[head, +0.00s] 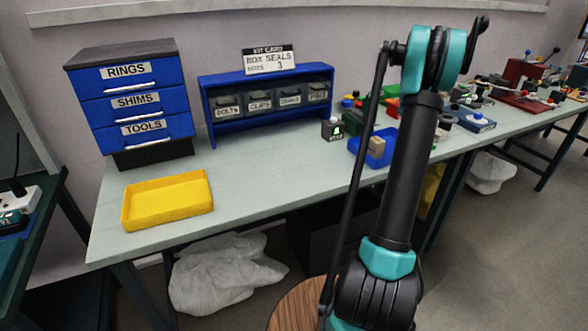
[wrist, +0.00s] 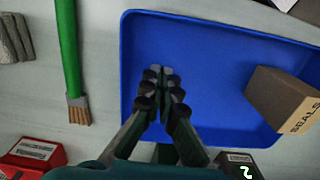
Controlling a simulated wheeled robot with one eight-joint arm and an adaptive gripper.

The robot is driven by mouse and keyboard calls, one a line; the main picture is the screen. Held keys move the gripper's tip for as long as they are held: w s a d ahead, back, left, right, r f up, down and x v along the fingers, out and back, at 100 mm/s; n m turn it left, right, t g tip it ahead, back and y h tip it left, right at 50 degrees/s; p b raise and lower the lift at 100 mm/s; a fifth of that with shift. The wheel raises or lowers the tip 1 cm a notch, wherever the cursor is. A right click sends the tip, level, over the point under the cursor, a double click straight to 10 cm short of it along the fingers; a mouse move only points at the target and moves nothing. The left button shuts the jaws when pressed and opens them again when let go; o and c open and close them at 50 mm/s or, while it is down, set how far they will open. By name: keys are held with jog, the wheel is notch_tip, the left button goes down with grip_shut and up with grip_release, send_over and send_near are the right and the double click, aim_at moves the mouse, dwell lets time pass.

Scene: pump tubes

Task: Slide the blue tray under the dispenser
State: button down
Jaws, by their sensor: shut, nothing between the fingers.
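The blue tray (head: 357,147) lies on the pale bench, just left of my arm in the head view. It fills much of the wrist view (wrist: 205,60). A brown box marked SEALS (wrist: 285,98) sits inside it at the right; it also shows in the head view (head: 377,147). My gripper (wrist: 165,75) is shut and empty, its fingertips over the tray's left part; contact with it cannot be told. The head view does not show the fingertips. A blue rack of labelled clear bins (head: 207,112) stands at the back; I cannot tell whether it is the dispenser.
A dark block with a green mark (head: 332,129) stands left of the tray. A green-handled brush (wrist: 72,70) and a red box (wrist: 38,153) lie near it. A yellow tray (head: 168,200) and a blue drawer cabinet (head: 130,105) are further left.

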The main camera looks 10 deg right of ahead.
notch_tip(320, 180, up, 6)
dwell(0.5)
